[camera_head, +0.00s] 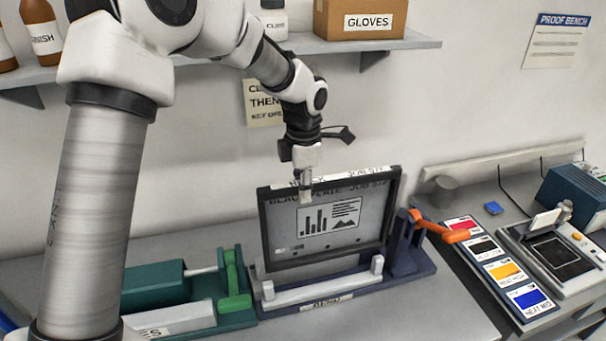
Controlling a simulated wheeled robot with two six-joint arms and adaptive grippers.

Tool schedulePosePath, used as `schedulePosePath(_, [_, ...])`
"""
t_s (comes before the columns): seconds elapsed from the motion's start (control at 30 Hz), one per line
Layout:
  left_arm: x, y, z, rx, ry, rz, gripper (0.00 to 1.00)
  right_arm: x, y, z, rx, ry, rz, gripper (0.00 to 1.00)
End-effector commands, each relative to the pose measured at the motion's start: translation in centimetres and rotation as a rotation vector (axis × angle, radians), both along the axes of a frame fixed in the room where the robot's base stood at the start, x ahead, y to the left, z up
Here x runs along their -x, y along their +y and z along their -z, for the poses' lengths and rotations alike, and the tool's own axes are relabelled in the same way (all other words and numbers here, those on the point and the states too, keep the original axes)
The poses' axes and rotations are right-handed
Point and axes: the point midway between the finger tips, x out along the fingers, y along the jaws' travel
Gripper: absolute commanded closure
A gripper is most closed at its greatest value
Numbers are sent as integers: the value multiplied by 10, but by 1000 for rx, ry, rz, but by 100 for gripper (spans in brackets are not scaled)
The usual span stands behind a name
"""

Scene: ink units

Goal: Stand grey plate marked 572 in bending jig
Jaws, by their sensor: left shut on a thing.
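A grey plate (349,239) with a printed bar chart and mountain picture stands upright at the blue bending jig (323,304). Lettering runs along its top; the job number is too small to read surely. A dark border surrounds the plate. My left gripper (305,193) comes down from above and is shut on the plate's top edge, left of its middle. The jig has a pale front bar and an orange-handled lever (445,229) at its right. I cannot tell whether the plate's lower edge touches the jig. My right gripper is not in view.
A green jig (232,302) stands directly left of the blue one. Colour cards (505,271) and a small instrument (557,253) lie to the right. A shelf (405,41) with a gloves box (359,18) and bottles is above. Bare bench lies in front of the blue jig.

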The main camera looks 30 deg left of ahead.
Motion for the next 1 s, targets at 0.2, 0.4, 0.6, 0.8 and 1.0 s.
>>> schedulePosePath(0.2, [0, 0, 30, 1, -2, 0, 100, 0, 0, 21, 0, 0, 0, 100])
schedulePosePath(0.4, [0, 0, 55, 1, -1, 0, 100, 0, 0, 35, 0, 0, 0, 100])
schedulePosePath(0.6, [0, 0, 77, 1, -1, 0, 100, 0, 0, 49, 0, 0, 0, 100])
schedulePosePath(0.8, [0, 0, 91, 1, -2, 0, 100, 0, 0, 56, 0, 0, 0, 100])
schedulePosePath(1.0, [0, 0, 92, 1, -2, 0, 100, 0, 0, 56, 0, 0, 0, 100])
